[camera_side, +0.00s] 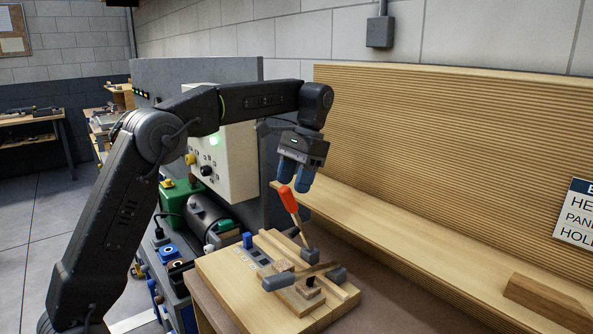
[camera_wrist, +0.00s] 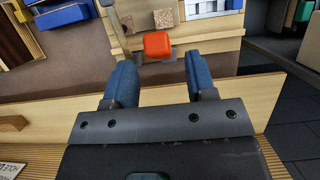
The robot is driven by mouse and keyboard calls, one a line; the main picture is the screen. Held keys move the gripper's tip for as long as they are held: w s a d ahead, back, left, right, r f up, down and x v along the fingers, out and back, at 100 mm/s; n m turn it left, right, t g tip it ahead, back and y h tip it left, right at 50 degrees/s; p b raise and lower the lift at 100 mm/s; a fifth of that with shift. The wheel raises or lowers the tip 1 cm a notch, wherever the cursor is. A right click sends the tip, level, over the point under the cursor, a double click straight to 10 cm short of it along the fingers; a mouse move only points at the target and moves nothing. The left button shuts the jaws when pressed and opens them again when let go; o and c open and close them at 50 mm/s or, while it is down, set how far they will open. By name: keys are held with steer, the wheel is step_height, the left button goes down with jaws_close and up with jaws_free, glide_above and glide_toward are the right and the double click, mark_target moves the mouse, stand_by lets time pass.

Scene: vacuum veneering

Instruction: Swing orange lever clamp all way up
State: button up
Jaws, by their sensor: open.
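The orange lever clamp handle (camera_side: 288,199) stands up from the wooden fixture board (camera_side: 225,268) in the side view, tilted with its top to the left. In the wrist view the orange handle (camera_wrist: 157,45) shows end-on as a rounded block. My gripper (camera_side: 294,184) is open, its blue fingers just above and beside the handle's top in the side view. In the wrist view the gripper (camera_wrist: 160,72) has its fingers spread wide, with the handle beyond and between their tips. Nothing is between the pads. Contact with the handle cannot be told.
A small wooden block (camera_side: 308,293) and dark clamp parts (camera_side: 277,282) sit on the board. A ribbed wooden panel (camera_side: 440,170) stands behind a ledge at the right. A loose wood block (camera_side: 548,300) lies at the lower right.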

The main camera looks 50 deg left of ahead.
steer(key=shift+v, duration=1.15)
steer(key=shift+s+d+r, duration=0.15)
steer(key=shift+s+r, duration=0.05)
steer(key=shift+s, duration=0.05)
steer(key=s+d+t, duration=0.5)
steer(key=s, duration=0.8)
steer(key=s+d+f+t, duration=0.3)
steer(key=s+f, duration=0.5)
steer(key=s, duration=0.3)
steer(key=shift+t, duration=0.8)
